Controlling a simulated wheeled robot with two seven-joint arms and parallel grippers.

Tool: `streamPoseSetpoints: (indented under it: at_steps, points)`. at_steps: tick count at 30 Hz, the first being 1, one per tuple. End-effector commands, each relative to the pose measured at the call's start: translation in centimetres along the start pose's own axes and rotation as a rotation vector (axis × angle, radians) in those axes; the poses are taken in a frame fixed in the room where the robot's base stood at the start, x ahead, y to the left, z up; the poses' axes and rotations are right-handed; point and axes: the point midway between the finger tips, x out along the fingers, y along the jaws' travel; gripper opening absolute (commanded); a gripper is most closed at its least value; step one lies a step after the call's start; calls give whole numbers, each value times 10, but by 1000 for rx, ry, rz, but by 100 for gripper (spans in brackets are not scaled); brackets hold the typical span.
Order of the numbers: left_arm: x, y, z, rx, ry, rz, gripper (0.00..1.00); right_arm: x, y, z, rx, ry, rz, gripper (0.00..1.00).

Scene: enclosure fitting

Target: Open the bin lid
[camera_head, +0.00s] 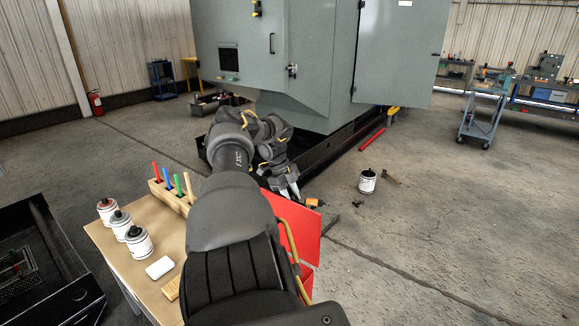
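My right gripper is not in view.
The wooden bench top (110,243) carries cans, a marker block (178,195) and a white block (160,268). A black open tray (75,298) is at left. The grey enclosure (305,45) stands behind. A can (367,181) is on the floor; the right floor is mostly clear.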

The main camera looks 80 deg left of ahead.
Motion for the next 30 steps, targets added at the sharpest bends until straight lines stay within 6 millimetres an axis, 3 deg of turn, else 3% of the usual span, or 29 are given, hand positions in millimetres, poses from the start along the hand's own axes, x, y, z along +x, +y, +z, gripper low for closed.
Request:
streamPoseSetpoints:
  at_steps: [5, 9, 16, 21, 30]
  points:
    - [-23, 0, 3, 0, -5, -2, 33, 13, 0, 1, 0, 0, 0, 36]
    - [-52, 0, 3, 0, -7, 1, 33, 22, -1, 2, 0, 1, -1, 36]
    - [-90, 0, 3, -4, -3, 3, 33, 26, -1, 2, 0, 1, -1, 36]
    - [-102, 0, 2, -2, -1, 3, 33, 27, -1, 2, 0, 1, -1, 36]
    - [-103, 0, 2, -2, 1, 3, 33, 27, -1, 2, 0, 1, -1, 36]
